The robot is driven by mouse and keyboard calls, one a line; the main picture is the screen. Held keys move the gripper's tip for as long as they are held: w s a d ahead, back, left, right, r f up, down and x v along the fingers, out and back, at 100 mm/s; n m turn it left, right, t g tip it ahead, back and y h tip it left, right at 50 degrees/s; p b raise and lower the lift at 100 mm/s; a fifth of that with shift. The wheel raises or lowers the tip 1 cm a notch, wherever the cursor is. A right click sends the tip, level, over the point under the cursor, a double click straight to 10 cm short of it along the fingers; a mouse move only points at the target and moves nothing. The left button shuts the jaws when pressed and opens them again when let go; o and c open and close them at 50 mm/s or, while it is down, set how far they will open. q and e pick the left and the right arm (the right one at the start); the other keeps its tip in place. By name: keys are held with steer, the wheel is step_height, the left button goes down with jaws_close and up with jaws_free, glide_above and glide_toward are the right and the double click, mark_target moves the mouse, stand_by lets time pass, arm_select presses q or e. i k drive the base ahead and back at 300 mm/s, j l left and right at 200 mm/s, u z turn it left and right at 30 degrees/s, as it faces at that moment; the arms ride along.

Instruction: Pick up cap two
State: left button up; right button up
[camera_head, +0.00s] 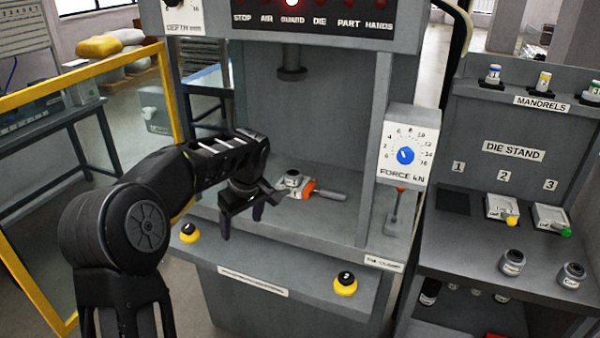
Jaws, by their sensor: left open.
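Two small grey cylinders with white labels stand on the ledge in front of the die stand at the right, a left one (512,263) and a right one (572,276). They look like caps, but their labels are too small to read, so I cannot tell which is cap two. My left gripper (241,222) is open, fingers pointing down, over the front of the press bed, well left of both cylinders. It is apart from the die block with an orange part and grey handle (329,193) on the press bed. My right gripper is not in view.
The die stand (475,238) holds dies with yellow (497,206) and green (546,214) knobs at 2 and 3; place 1 (453,201) is bare. Mandrels line the shelf above. Press uprights and a force dial (408,146) stand between my gripper and the stand.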

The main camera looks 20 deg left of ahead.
mark_target(295, 181)
steer(key=i, duration=1.15)
